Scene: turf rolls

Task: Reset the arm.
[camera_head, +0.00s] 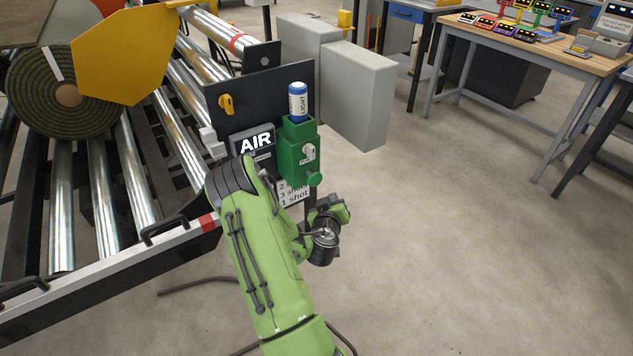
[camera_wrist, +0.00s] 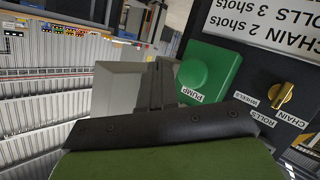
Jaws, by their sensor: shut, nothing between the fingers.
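My green arm reaches up from the bottom of the head view, bent at the elbow in front of the control panel (camera_head: 262,95). My gripper (camera_wrist: 160,72) is shut and empty in the wrist view, beside the green PUMP knob (camera_wrist: 207,70). I cannot tell whether it touches the knob. In the head view the hand is mostly hidden by my wrist, below the green dispenser (camera_head: 296,150) and its round green knob (camera_head: 314,180). A blue-and-white LIGHT bottle (camera_head: 298,102) stands upright in the dispenser.
A roller conveyor (camera_head: 128,170) with a turf roll (camera_head: 62,92) lies at left. Grey boxes (camera_head: 358,95) stand behind the panel. A wooden table (camera_head: 560,52) is at upper right. A yellow CHAIN switch (camera_wrist: 282,95) shows in the wrist view. The floor at right is clear.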

